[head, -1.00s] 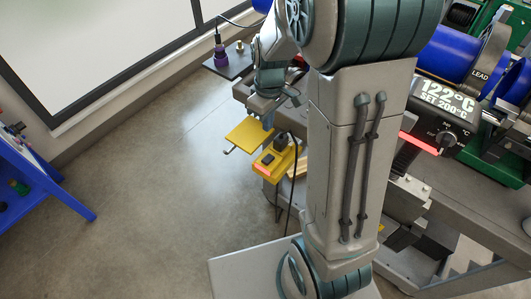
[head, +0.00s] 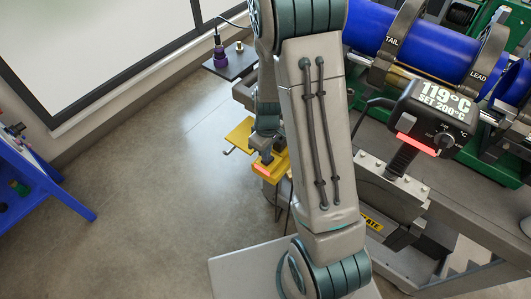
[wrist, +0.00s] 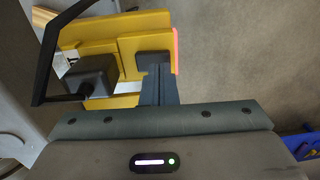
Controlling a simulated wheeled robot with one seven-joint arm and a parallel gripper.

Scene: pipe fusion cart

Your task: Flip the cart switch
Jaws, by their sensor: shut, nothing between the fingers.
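The yellow switch box (head: 281,165) sits on the cart's side on a yellow bracket (head: 240,135), with a lit red strip (head: 262,170) along its edge. In the wrist view the box (wrist: 128,46) carries a dark switch (wrist: 153,62) near the red strip (wrist: 175,50). My gripper (wrist: 158,74) is shut and empty, its fingertips right at the switch and hiding part of it. I cannot tell whether they touch. In the head view my gripper (head: 265,154) is over the box, and the switch is hidden.
A dark plug block (wrist: 90,82) with a black cable (wrist: 48,50) stands beside the fingers in the wrist view. The heater display (head: 440,108) reads 119°C, set 200°C. Blue pipes (head: 430,50) lie on the cart. Open floor (head: 150,200) lies to the left.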

